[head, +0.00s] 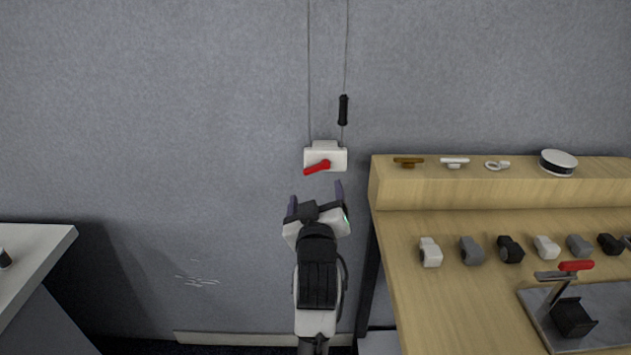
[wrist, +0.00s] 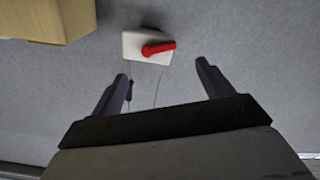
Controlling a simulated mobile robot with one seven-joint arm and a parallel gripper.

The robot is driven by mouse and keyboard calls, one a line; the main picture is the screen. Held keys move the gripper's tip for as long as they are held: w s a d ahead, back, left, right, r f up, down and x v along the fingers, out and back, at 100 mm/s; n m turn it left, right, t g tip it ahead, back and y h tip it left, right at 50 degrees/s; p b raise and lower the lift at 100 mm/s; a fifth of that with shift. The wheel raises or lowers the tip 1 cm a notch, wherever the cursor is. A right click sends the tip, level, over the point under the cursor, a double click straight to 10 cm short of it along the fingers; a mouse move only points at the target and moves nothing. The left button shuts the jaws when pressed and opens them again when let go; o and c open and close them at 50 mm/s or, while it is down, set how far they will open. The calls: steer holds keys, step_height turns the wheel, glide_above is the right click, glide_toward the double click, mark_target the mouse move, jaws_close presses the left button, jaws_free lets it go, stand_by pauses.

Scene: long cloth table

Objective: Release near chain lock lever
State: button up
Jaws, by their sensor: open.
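The chain lock is a white box (head: 336,159) on the grey wall with a red lever (head: 317,167) on its front. In the head view the lever slants down to the left. Two thin cords run up from the box, and a black handle (head: 343,110) hangs on the right one. In the wrist view the red lever (wrist: 158,48) and white box (wrist: 140,55) sit beyond my fingertips. My gripper (head: 315,199) is open and empty, just below the lever in the head view and apart from it. Its spread fingers also show in the wrist view (wrist: 162,72).
A wooden bench (head: 440,300) stands to the right, with a raised shelf (head: 520,190) holding small fittings and a white cap (head: 558,162). Several clamp-like parts and a red-handled tool (head: 575,266) are on it. A white table (head: 30,250) is at left. The wall around the lock is clear.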

mark_target(315, 169)
steer(key=w+p, duration=0.1)
steer(key=w, duration=0.7)
steer(key=shift+w+r, duration=0.15)
steer(key=shift+w, duration=0.2)
steer(key=c, duration=1)
steer(key=shift+r+m+p, duration=0.3)
steer(key=shift+m+p, duration=0.1)
steer(key=shift+m, duration=1)
steer(key=o, duration=1)
